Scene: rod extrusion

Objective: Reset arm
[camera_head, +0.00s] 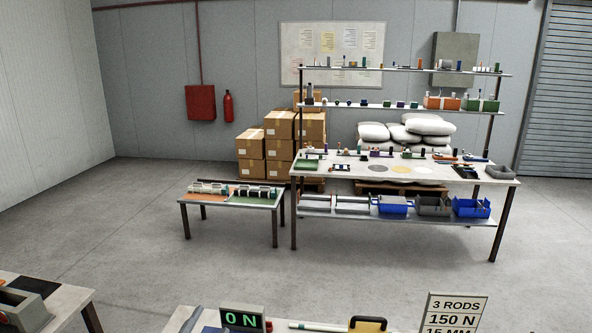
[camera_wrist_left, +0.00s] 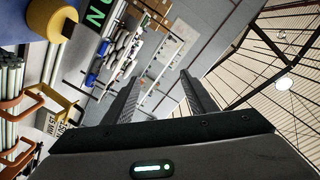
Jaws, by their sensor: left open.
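My left gripper (camera_wrist_left: 161,80) shows in the left wrist view, its two dark fingers apart with nothing between them. The fingers point away over the open floor, clear of any object. The wrist view is tilted on its side. I cannot make out either gripper in the head view, and my right gripper does not show.
A display reading "0 N" (camera_head: 242,319) and a sign reading "3 RODS 150 N" (camera_head: 453,312) stand at the bottom edge. Rods (camera_wrist_left: 12,75) and a yellow part (camera_wrist_left: 52,30) are close in the wrist view. A small table (camera_head: 222,204) and shelved workbench (camera_head: 455,175) stand beyond clear floor.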

